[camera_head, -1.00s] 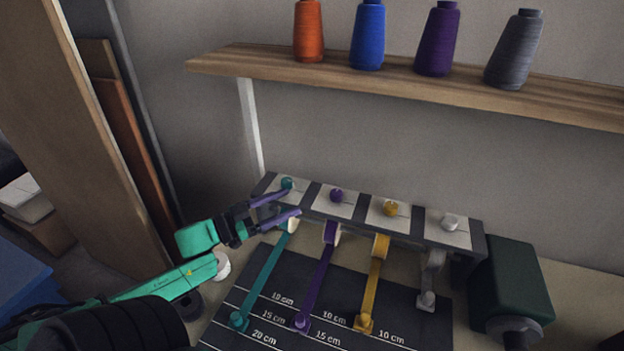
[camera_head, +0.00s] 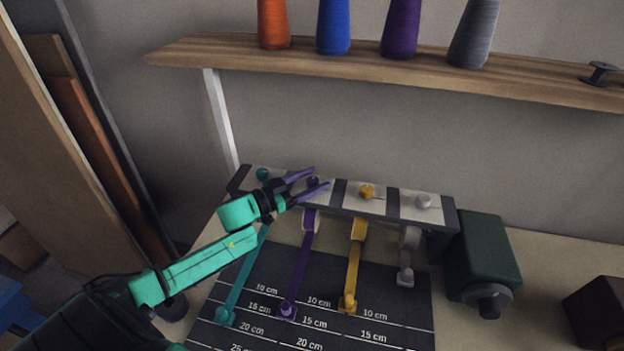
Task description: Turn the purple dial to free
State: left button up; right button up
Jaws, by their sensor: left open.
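The purple dial (camera_head: 313,182) sits on a white plate on the grey dial panel (camera_head: 340,196), second from the left. My left gripper (camera_head: 322,178) is open, with its two purple fingers reaching to either side of the purple dial. Whether the fingers touch it I cannot tell; they and the dial partly overlap. The dial's pointer mark is too hidden to read. Below it a purple ribbon (camera_head: 298,262) runs down the measuring board to a purple clip (camera_head: 287,309). My right gripper is not in view.
The teal dial (camera_head: 262,174) is left of the gripper; the yellow dial (camera_head: 367,191) and white dial (camera_head: 423,201) are to the right. A dark green box (camera_head: 483,255) stands right of the panel. A wooden shelf (camera_head: 380,70) with several thread spools hangs above.

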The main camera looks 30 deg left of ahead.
pick_arm(q)
grip_shut()
jog(key=shift+r+n+t+y+p, duration=0.2)
jog(key=shift+n+t+y+p, duration=0.15)
jog(key=shift+y+p, duration=0.4)
jog(key=shift+f+n+y+p, duration=0.15)
jog(key=shift+n+y+p, duration=0.1)
jog(key=shift+n+p, duration=0.1)
grip_release()
jog(key=shift+f, duration=0.1)
